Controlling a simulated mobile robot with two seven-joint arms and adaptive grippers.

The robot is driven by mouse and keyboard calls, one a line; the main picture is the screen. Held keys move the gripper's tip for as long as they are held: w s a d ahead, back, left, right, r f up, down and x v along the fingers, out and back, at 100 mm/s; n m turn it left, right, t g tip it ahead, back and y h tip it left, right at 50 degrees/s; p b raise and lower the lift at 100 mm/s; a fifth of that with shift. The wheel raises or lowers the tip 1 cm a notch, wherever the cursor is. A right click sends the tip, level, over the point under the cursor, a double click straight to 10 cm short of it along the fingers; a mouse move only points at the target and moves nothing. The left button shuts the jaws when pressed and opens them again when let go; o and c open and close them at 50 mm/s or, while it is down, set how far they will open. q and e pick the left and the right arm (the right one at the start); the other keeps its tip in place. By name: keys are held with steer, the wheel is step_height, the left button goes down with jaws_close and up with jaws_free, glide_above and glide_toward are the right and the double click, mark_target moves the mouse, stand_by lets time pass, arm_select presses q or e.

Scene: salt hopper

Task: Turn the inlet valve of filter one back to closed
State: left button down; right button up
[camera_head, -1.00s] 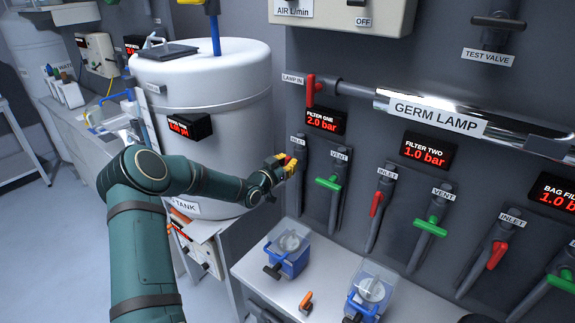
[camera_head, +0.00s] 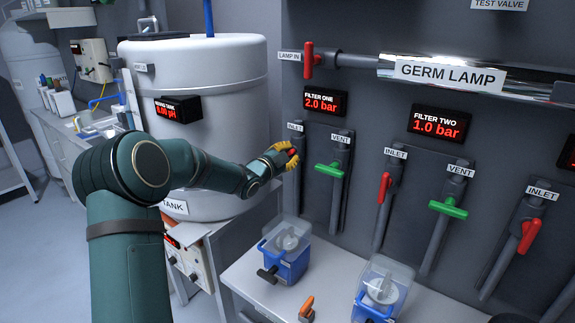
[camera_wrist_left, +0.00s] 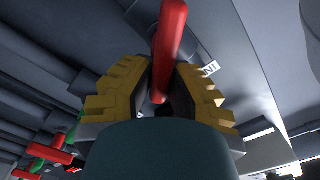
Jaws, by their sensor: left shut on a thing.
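The inlet valve of filter one has a red handle (camera_head: 293,151), mostly hidden by my gripper in the head view. My left gripper (camera_head: 285,156) has yellow fingers and is shut on this handle. In the left wrist view the red handle (camera_wrist_left: 170,42) stands up between the two yellow fingers. The filter one display (camera_head: 319,102) above reads 2.0 bar. The green vent handle (camera_head: 329,170) of filter one lies crosswise on its pipe, just right of my gripper. My right gripper is not in view.
Filter two's red inlet handle (camera_head: 384,188) and green vent handle (camera_head: 447,209) are to the right. The white tank (camera_head: 195,90) stands close behind my left arm. Blue clear-lidded containers (camera_head: 286,252) stand on the bench (camera_head: 335,275) below, near an orange-handled item (camera_head: 306,307).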

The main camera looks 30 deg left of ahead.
arm_select(q)
steer(key=m, duration=0.2)
steer(key=shift+d+f+m, duration=0.15)
steer(key=shift+d+m, duration=0.05)
steer(key=shift+m, duration=0.2)
steer(key=shift+f+m, duration=0.2)
steer(key=shift+m, duration=0.85)
steer(key=shift+f+m, duration=0.15)
steer(key=shift+m, duration=0.9)
steer(key=c, duration=0.9)
jaws_free()
steer(key=shift+f, duration=0.1)
steer(key=shift+c, duration=0.2)
steer(key=s, duration=1.2)
steer(key=shift+a, duration=0.45)
